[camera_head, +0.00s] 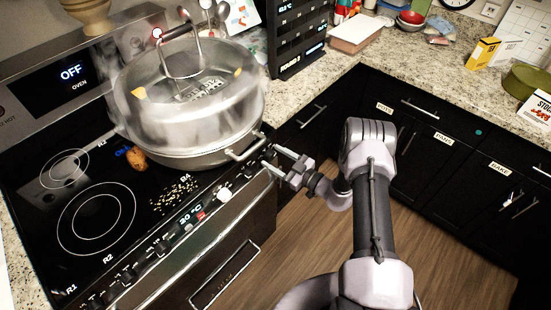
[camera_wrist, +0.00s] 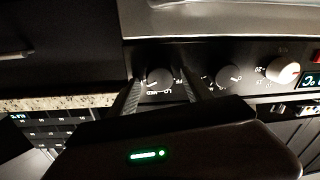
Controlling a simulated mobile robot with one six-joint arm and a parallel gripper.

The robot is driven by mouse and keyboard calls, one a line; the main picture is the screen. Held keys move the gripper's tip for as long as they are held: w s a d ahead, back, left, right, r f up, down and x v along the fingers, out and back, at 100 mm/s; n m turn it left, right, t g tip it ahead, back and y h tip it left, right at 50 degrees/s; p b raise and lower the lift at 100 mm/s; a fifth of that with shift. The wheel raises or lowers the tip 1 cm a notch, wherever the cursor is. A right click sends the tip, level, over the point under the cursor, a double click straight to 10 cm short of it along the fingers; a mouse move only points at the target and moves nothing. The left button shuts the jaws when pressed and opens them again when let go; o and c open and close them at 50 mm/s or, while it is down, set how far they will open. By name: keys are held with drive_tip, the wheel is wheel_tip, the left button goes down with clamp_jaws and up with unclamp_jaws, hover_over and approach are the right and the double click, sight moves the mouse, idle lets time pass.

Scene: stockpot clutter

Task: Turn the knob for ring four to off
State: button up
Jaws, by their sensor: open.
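The stove's front panel carries a row of knobs. In the wrist view a dark round knob (camera_wrist: 160,80) with LO and MED marks sits between the fingers of my gripper (camera_wrist: 162,76). A second dark knob (camera_wrist: 228,77) is to its right, then a pale knob (camera_wrist: 284,70), which also shows in the head view (camera_head: 224,195). In the head view my gripper (camera_head: 276,161) is open at the right end of the panel, by the pot's handle. I cannot read which knob is labelled for ring four, nor the near knob's exact setting.
A large lidded pot (camera_head: 190,110) steams on the glass cooktop (camera_head: 60,210), its front handle (camera_head: 246,147) close above my gripper. Spilled grains (camera_head: 178,196) and a brown lump (camera_head: 137,158) lie on the cooktop. Open floor (camera_head: 430,240) lies between stove and cabinets.

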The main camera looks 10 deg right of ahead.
clamp_jaws()
